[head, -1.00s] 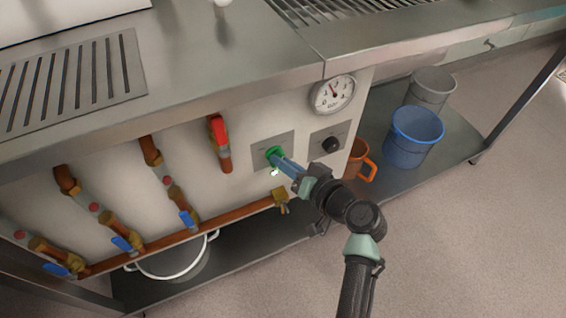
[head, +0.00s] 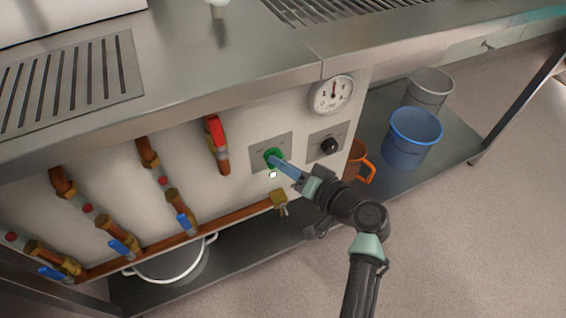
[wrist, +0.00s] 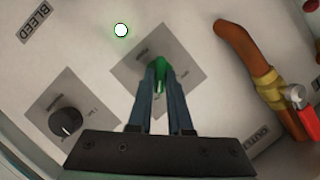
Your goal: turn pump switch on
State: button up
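A green switch knob (head: 272,155) sits on a grey square plate (head: 257,150) on the white panel. In the wrist view the green knob (wrist: 160,67) shows between my fingertips. My gripper (head: 278,162) reaches it from the lower right, with its blue fingers close together on the knob. The gripper also shows in the wrist view (wrist: 158,75), shut on the knob, which the fingers partly hide. A small round light (head: 273,174) below the plate looks white; in the wrist view the light (wrist: 121,30) has a faint green rim. The plate's lettering is too small to read.
A black knob (head: 329,146) and a round gauge (head: 333,95) are to the right. A red-handled valve (head: 216,132) and copper pipes are to the left. The steel counter (head: 230,50) overhangs the panel. Blue bucket (head: 413,139) and orange mug (head: 357,160) stand on the lower shelf.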

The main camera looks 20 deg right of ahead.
jog(key=o, duration=0.4)
jog(key=p+v, duration=0.3)
jog(key=v, duration=1)
